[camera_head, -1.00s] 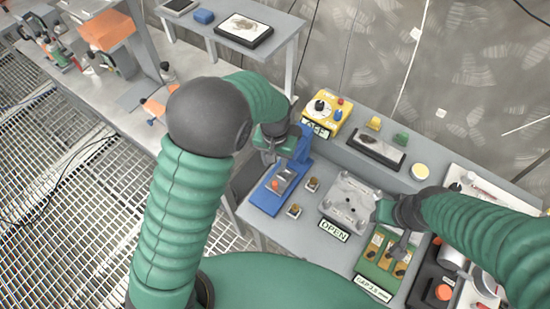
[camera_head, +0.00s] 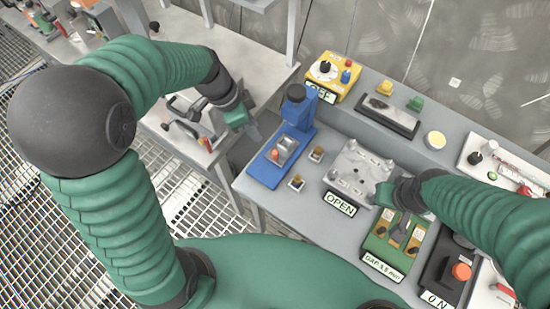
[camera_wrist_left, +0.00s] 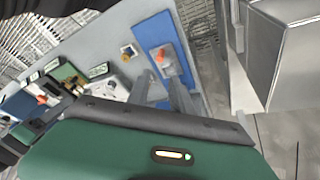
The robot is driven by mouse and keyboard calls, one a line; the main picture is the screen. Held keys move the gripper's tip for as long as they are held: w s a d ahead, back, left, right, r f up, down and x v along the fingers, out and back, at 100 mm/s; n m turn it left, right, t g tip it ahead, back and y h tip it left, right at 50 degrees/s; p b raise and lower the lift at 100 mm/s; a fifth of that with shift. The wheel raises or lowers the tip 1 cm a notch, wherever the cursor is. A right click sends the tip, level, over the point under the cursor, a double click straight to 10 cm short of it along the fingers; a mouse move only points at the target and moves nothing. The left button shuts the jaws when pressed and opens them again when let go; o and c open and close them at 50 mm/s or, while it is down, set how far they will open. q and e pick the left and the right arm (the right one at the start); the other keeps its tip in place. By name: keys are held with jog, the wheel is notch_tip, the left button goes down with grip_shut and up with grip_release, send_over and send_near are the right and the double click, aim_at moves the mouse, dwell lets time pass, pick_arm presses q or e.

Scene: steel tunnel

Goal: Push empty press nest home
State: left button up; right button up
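The blue press (camera_head: 297,108) stands on the bench, left of the centre fixture. Its nest (camera_head: 286,147), a small grey block with an orange-red knob, sits on the blue base; I see nothing lying in it. In the left wrist view the nest (camera_wrist_left: 171,66) shows just beyond my fingertips. My left gripper (camera_head: 254,132) is left of the press, apart from it. The left wrist view shows its two grey fingers (camera_wrist_left: 166,84) with a gap between them. My right gripper (camera_head: 400,230) is over the green gap block (camera_head: 380,250); its finger spacing is unclear.
Two small brass-topped pieces (camera_head: 297,182) stand right of the press base. A grey fixture plate (camera_head: 358,170) has an OPEN sign (camera_head: 340,204) in front. A yellow control box (camera_head: 331,75) stands behind the press. A gap separates this bench from the left bench (camera_head: 190,35).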

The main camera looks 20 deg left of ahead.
aim_at(275, 152)
pick_arm(q)
jog(key=shift+m, duration=0.8)
jog(key=x, duration=0.8)
jog(key=b+x, duration=0.1)
jog(key=x, duration=0.7)
jog(key=shift+w+d+f, duration=0.15)
jog(key=shift+w+f, duration=0.15)
grip_shut()
